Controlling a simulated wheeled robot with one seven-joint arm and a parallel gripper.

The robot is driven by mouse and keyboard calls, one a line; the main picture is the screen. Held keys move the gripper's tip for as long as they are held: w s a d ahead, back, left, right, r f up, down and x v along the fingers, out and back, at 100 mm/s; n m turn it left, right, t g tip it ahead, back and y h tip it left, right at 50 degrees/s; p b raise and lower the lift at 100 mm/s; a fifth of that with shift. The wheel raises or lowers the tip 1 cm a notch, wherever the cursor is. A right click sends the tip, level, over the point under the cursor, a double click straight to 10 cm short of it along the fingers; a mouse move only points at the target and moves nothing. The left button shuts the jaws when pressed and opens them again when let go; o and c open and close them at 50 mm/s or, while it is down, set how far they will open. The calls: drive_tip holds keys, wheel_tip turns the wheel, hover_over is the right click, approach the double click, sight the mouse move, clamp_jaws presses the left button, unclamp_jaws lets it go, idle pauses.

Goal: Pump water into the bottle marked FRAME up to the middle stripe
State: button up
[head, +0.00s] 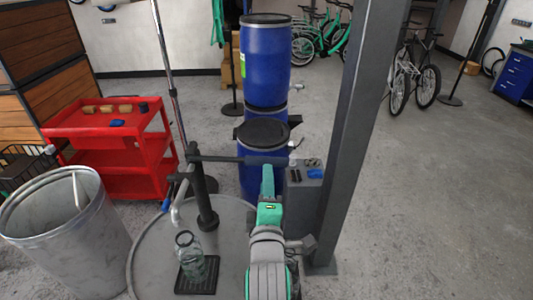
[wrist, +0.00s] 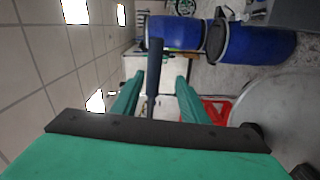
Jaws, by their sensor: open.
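A clear bottle (head: 188,258) stands upright on a black mat (head: 196,285) under the pump's spout. Its markings and any water in it are too small to make out. The dark hand pump (head: 205,205) stands on a round grey drum top. Its long handle (head: 235,159) reaches right, roughly level, to my gripper (head: 267,168). In the wrist view my gripper (wrist: 160,78) is open, with the dark handle bar (wrist: 153,65) lying between its two green fingers. A gap shows on both sides of the bar.
The grey drum top (head: 150,270) bears the pump and mat. A metal bin (head: 65,245) stands left and a red cart (head: 110,145) behind it. Blue barrels (head: 265,65) and a grey post (head: 355,130) stand beyond my arm.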

drive_tip(key=w+r, duration=0.1)
drive_tip(key=w, duration=1)
clamp_jaws()
drive_tip(key=shift+w+r+n, duration=0.1)
drive_tip(key=shift+n, duration=0.2)
